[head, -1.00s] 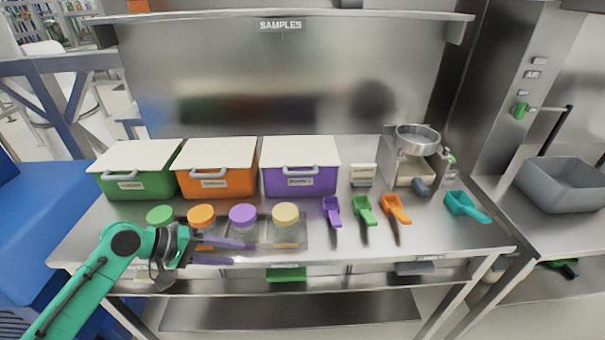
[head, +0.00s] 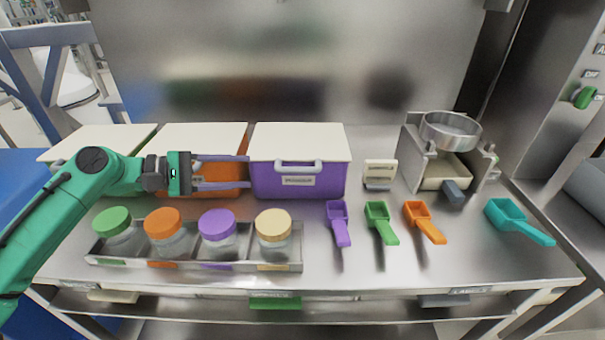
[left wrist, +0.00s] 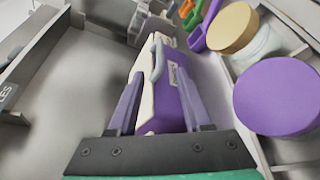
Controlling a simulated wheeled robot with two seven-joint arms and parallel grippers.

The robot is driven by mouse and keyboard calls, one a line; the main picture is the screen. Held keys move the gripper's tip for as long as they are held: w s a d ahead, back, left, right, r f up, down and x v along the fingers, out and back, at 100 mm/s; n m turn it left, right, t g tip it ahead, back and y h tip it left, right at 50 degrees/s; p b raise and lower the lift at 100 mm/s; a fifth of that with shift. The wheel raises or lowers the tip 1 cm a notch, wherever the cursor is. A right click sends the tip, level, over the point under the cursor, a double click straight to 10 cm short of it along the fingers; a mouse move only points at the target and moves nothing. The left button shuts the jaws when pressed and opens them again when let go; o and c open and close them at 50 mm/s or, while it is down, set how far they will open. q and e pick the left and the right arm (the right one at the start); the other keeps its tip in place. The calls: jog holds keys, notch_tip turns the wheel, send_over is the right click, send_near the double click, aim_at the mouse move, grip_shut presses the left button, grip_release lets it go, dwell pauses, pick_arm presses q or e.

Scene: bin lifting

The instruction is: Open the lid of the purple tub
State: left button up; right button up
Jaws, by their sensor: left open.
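The purple tub (head: 300,184) stands on the steel bench with its white lid (head: 300,142) closed flat on top and a grey handle (head: 298,167) on its front. My left gripper (head: 248,171) is open and empty, in front of the orange tub, with its fingertips at the left edge of the purple tub. In the left wrist view the purple tub (left wrist: 172,92) and its handle (left wrist: 157,52) lie beyond and between the two fingers (left wrist: 157,90). I cannot tell whether a fingertip touches the tub. My right gripper is not in view.
An orange tub (head: 222,172) and a green tub stand to the left, partly hidden by my arm. A tray (head: 195,266) of lidded jars lies in front. Several scoops (head: 380,223) and a sieve stand (head: 440,165) are to the right.

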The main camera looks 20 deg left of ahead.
aim_at(292, 171)
pick_arm(q)
jog(key=p+x, duration=0.3)
jog(key=x, duration=1)
jog(key=shift+w+d, duration=0.2)
jog(key=shift+d, duration=0.1)
grip_shut()
dwell(0.8)
